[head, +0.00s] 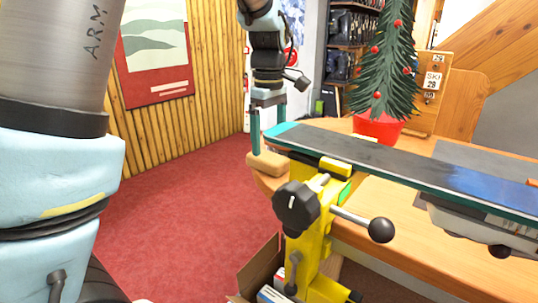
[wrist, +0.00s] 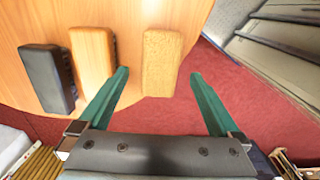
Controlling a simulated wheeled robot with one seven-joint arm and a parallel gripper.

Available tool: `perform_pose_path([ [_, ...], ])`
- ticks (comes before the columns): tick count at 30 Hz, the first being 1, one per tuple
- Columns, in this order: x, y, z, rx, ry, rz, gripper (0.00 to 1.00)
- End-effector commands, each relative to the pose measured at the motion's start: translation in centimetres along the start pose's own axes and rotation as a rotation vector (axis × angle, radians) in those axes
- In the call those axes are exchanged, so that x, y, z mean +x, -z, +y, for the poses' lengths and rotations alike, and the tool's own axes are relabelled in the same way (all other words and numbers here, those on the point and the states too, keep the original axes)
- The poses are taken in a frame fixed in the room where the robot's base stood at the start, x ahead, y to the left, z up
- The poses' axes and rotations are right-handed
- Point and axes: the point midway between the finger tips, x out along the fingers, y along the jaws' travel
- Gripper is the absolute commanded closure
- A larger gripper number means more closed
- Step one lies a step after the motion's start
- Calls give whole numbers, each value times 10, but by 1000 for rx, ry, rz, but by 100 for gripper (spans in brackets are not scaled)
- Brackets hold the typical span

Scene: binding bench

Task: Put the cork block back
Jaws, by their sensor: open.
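The cork block (wrist: 162,62) is a speckled tan block with rounded edges. In the wrist view it lies at the rim of the wooden table (wrist: 128,20), its near end at or slightly past the edge. My gripper (wrist: 159,73) is open and empty, with one teal finger on each side of the block in the picture. I cannot tell whether the fingertips are down at its height. In the head view my gripper (head: 268,140) points down over a tan block (head: 268,164) at the table corner, apparently the cork; the ski partly hides the gripper's right finger.
A smooth wooden block (wrist: 92,54) and a black block (wrist: 46,78) lie left of the cork. A long ski (head: 400,165) rests on a yellow vise (head: 310,245) close beside my gripper. A small tree in a red pot (head: 378,128) stands behind. Red carpet lies left.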

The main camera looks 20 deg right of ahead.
Motion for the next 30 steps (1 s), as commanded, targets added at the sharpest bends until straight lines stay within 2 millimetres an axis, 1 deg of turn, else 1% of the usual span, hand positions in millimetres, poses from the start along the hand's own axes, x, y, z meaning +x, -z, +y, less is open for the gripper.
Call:
perform_pose_path([
  [1, -12, 0, 0, 1, -5, 1, 1],
  [3, -26, 0, 1, 1, -4, 1, 1],
  [6, -44, 0, 0, 0, -3, 1, 1],
  [9, -57, 0, 0, 0, -1, 0, 1],
  [13, -68, 0, 0, 1, 0, 0, 1],
  [18, -71, 0, 0, 1, 1, 0, 1],
  [20, -69, 2, -2, 2, 0, 0, 1],
  [23, -59, 18, -14, 23, -5, -1, 1],
  [26, -37, 48, -43, 77, -16, 1, 1],
  [27, -27, 62, -59, 109, -24, 5, 1],
  [29, -9, 81, -87, 163, -34, 13, 1],
  [30, 3, 92, -106, 204, -40, 21, 1],
])
